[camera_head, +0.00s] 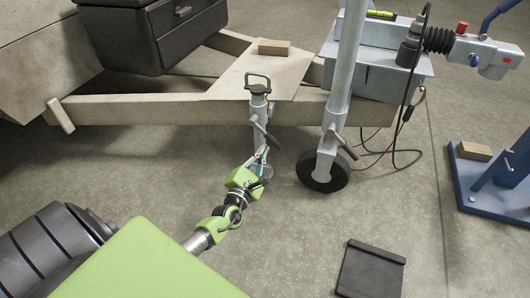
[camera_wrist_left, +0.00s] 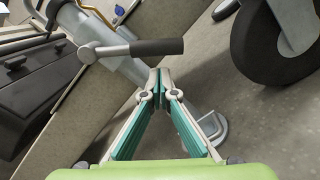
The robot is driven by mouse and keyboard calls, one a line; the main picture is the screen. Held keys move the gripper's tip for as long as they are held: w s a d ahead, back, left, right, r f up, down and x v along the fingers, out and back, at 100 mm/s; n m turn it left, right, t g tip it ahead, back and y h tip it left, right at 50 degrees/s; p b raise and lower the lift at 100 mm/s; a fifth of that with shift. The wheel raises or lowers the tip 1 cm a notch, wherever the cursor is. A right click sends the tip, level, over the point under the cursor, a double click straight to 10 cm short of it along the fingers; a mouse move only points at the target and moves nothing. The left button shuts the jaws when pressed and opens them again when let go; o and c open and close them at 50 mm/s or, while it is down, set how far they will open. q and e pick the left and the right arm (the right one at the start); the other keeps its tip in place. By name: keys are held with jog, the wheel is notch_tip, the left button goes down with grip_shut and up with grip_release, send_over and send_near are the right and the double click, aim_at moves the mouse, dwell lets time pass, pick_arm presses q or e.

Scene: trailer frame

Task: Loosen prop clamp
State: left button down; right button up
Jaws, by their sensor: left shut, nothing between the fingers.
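The prop (camera_head: 259,120) is a grey metal tube with a loop handle on top, standing upright at the trailer frame's front beam. Its clamp lever (camera_head: 267,133) sticks out low on the tube, angled down to the right. In the left wrist view the clamp lever (camera_wrist_left: 156,47) has a dark grip and crosses just beyond my fingertips. My left gripper (camera_head: 264,152) is just below the lever in the head view. In the wrist view the left gripper (camera_wrist_left: 159,76) is shut and empty, its tips together; I cannot tell whether they touch the lever. My right gripper is not in view.
A jockey wheel (camera_head: 323,171) stands right of the prop, with its own lever (camera_head: 343,144). The prop's foot plate (camera_wrist_left: 213,131) shows beyond my fingers. A dark flat block (camera_head: 370,270) lies on the floor. A blue stand (camera_head: 487,190) is at right. Cables hang near the grey box.

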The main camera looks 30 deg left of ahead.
pick_arm(q)
jog(key=shift+w+d+r, duration=0.25)
jog(key=shift+d+r, duration=0.15)
jog(key=shift+r, duration=0.1)
jog(key=shift+d+r+n, duration=0.15)
jog(key=shift+d+n, duration=0.05)
jog(key=shift+n, duration=0.1)
